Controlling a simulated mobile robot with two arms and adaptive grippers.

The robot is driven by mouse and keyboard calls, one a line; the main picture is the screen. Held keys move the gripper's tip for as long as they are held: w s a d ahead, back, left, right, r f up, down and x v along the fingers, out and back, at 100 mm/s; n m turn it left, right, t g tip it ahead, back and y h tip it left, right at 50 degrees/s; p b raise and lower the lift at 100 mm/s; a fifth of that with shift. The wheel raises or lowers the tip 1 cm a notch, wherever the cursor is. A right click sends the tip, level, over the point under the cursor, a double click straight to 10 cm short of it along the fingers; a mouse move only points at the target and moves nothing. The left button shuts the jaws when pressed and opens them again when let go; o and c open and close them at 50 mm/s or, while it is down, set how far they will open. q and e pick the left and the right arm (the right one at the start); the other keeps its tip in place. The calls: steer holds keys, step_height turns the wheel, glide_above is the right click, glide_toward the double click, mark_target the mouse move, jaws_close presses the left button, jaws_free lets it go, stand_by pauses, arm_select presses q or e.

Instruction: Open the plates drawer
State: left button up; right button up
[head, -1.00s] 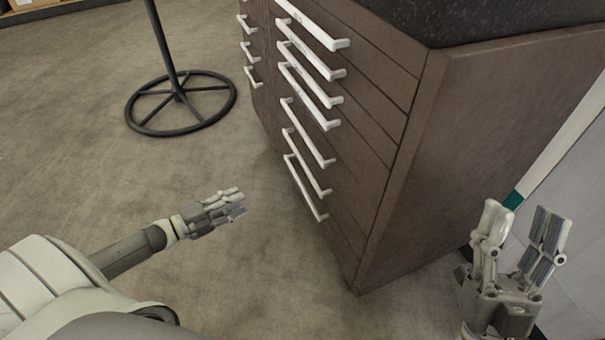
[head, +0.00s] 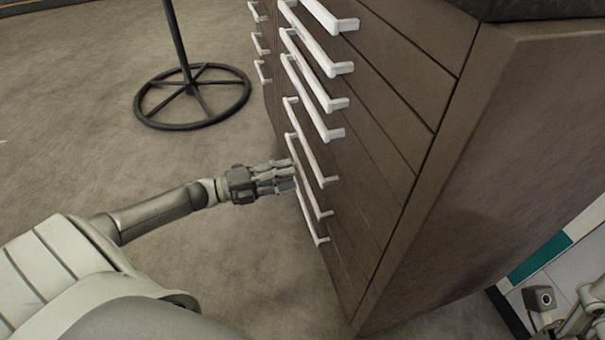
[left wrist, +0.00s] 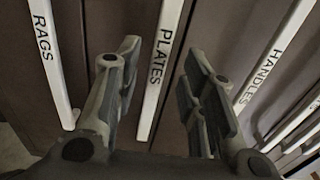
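In the left wrist view, the white PLATES handle (left wrist: 163,62) stands upright in the picture between the RAGS handle (left wrist: 52,62) and the HANDLES handle (left wrist: 270,62). My left gripper (left wrist: 160,68) is open, its two fingers spread on either side of the PLATES handle. The fingers look apart from the handle, with nothing held. In the head view, my left gripper (head: 290,177) is beside the lower white handles of the brown drawer cabinet (head: 440,200). Labels cannot be read there. The drawers look shut. My right gripper is only partly visible at the lower right corner (head: 580,318).
A black round stand base (head: 192,97) is on the floor behind my left arm. More handles (head: 312,95) stick out above on the cabinet front. The floor left of the cabinet is otherwise clear.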

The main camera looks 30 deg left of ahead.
mark_target(300, 173)
arm_select(q)
steer(key=shift+b+x, duration=0.5)
steer(key=shift+x, duration=1.85)
jaws_close()
